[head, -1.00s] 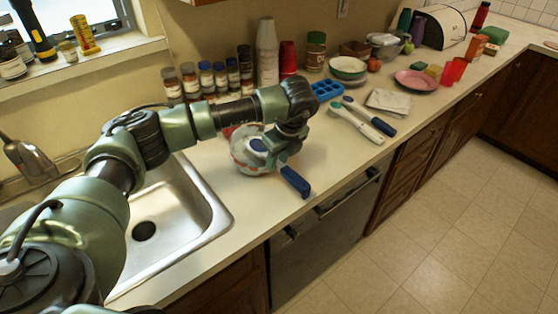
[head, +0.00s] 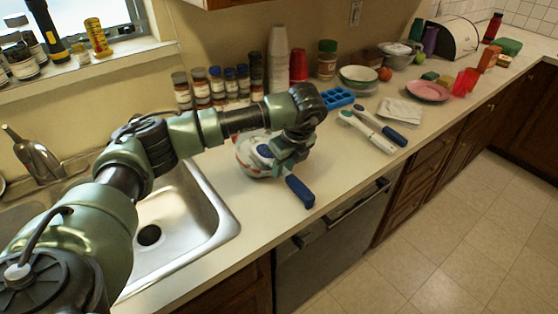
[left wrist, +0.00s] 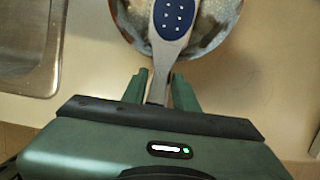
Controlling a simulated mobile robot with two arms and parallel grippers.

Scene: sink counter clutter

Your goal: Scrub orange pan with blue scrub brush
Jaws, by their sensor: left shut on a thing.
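My left gripper (head: 288,158) is shut on the scrub brush. The brush's blue handle end (head: 300,192) sticks out toward the counter's front edge, and its blue oval head (head: 264,151) lies over the pan. The left wrist view shows the blue head with light dots (left wrist: 174,18) and the grey neck between the fingers (left wrist: 158,88). The pan (head: 248,163) sits on the counter right of the sink, whitish inside with orange-red patches, partly hidden by brush and gripper. It also shows in the left wrist view (left wrist: 215,28). Whether the bristles touch it is hidden. My right gripper is out of view.
The steel sink (head: 190,225) is left of the pan. Spice jars (head: 203,90) and stacked cups (head: 278,62) stand behind. A blue tray (head: 337,98), two handled utensils (head: 367,130) and a folded cloth (head: 401,110) lie to the right. Counter in front of the pan is clear.

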